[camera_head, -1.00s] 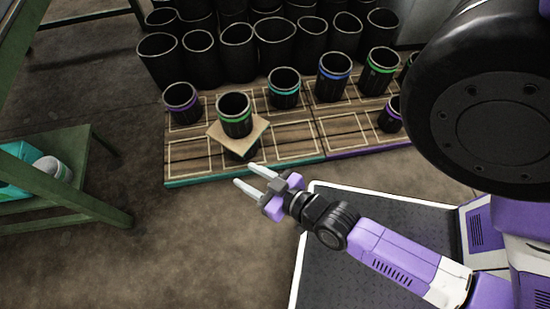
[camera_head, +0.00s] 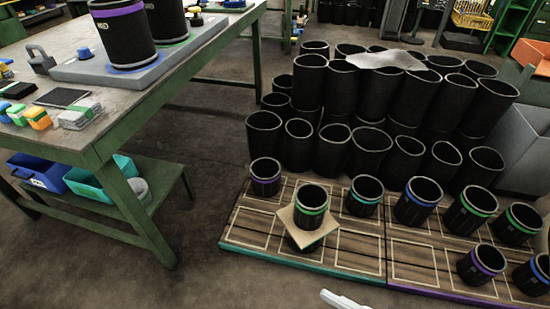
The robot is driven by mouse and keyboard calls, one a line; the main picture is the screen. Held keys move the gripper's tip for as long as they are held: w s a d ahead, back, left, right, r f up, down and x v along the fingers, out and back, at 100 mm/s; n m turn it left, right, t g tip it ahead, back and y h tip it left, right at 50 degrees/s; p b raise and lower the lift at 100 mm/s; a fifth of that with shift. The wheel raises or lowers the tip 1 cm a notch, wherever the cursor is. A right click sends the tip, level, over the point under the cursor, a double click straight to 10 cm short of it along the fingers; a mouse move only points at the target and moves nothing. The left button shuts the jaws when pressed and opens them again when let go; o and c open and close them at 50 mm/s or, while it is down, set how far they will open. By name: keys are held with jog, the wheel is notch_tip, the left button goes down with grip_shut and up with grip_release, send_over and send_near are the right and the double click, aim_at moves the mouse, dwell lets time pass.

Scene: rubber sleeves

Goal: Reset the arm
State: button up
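Only a pale fingertip of my gripper (camera_head: 343,300) shows at the bottom edge of the head view, over the floor in front of the pallets. The rest of my gripper and arm is out of the frame, so whether it is open or shut is hidden. A green-banded black sleeve (camera_head: 311,207) stands on a square tan board (camera_head: 304,230), which lies on top of another dark sleeve on the wooden pallet (camera_head: 262,226). The fingertip is apart from them.
More banded sleeves, such as a purple-banded one (camera_head: 265,178), stand on the pallets. Stacked plain black sleeves (camera_head: 332,150) fill the space behind. A green-framed workbench (camera_head: 135,110) with two large sleeves on a grey plate (camera_head: 150,68) stands left. The floor (camera_head: 185,285) at lower left is clear.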

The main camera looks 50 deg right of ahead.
notch_tip(320, 180, up, 21)
jog(key=p, duration=2)
jog(key=shift+f, duration=0.2)
